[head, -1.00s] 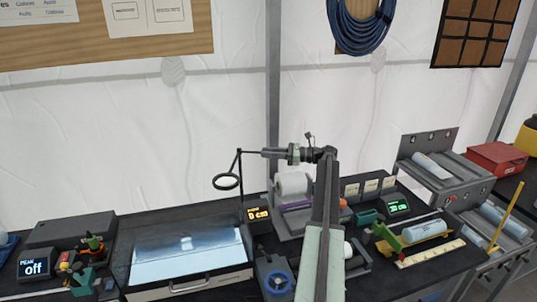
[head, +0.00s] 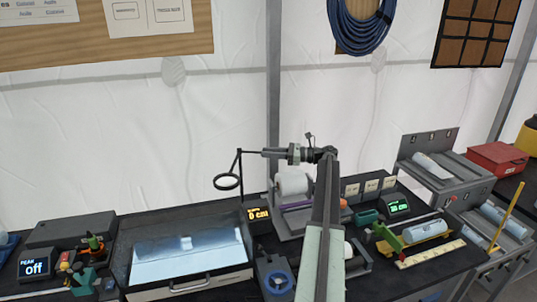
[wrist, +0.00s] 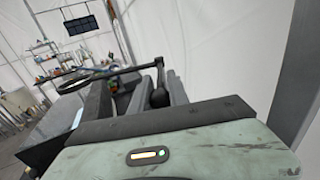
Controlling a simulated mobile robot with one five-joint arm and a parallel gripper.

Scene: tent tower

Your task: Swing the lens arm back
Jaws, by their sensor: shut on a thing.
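The lens arm carries a dark ring-shaped lens (head: 228,182) that hangs above the right side of the lit tray. My gripper is shut on the lens arm near this knob, between the dark fingers. The exact contact is partly hidden by the gripper body.
The lit tray (head: 152,272) stands below the lens. Right of it are a small display (head: 258,214), a white roll (head: 292,184) and a blue wheel (head: 278,281). A yellow cradle with a cylinder (head: 425,237) lies further right. The space along the back wall is open.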

